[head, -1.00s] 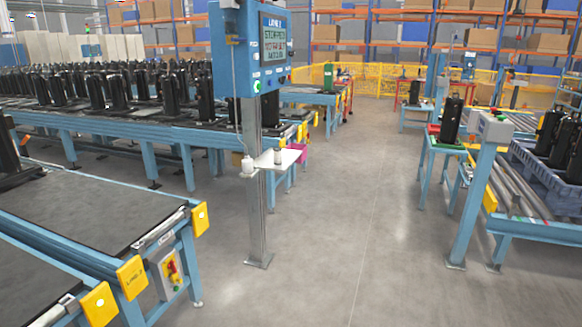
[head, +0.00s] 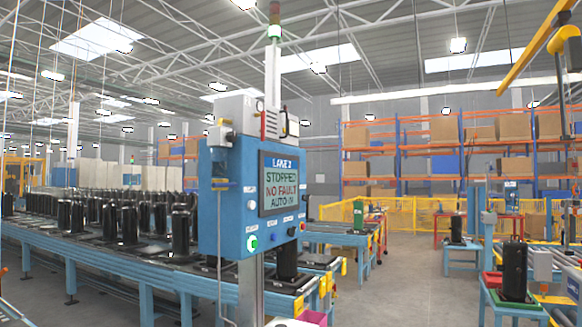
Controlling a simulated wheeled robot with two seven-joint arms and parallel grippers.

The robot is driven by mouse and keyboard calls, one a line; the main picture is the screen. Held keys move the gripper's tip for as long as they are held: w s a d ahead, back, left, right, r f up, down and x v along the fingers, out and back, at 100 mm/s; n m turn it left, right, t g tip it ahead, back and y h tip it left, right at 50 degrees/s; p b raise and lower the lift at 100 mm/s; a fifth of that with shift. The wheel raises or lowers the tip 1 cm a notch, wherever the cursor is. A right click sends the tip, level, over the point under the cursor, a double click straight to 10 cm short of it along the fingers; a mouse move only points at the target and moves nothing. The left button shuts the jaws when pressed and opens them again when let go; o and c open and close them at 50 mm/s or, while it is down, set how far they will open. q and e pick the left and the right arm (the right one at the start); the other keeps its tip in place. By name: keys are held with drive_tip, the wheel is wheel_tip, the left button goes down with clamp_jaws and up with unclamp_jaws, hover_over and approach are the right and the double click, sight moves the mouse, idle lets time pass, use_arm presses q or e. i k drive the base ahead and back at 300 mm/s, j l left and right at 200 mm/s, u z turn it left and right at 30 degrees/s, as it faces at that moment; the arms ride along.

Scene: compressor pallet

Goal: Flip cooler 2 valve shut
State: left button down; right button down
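No valve labelled cooler 2 can be made out in the head view. A blue control box (head: 232,200) stands on a post near the middle, with a screen (head: 279,183) reading "LANE 2, STOPPED, NO FAULT, AUTO" and several buttons below and beside it. Neither of my grippers shows.
A conveyor (head: 120,262) with several black compressors runs along the left. A stand with a black compressor (head: 515,270) is at the right. Open floor (head: 405,290) lies between. Yellow fencing (head: 400,215) and racks are behind.

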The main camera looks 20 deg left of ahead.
sight(262, 114)
drive_tip(key=i+l+u, duration=0.1)
drive_tip(key=i+u, duration=0.3)
drive_tip(key=i, duration=0.15)
drive_tip(key=i+l+u, duration=0.8)
drive_tip(key=i, duration=0.15)
drive_tip(key=i+l, duration=0.1)
drive_tip(key=l, duration=0.25)
drive_tip(key=i+l+z, duration=0.1)
drive_tip(key=l, duration=0.25)
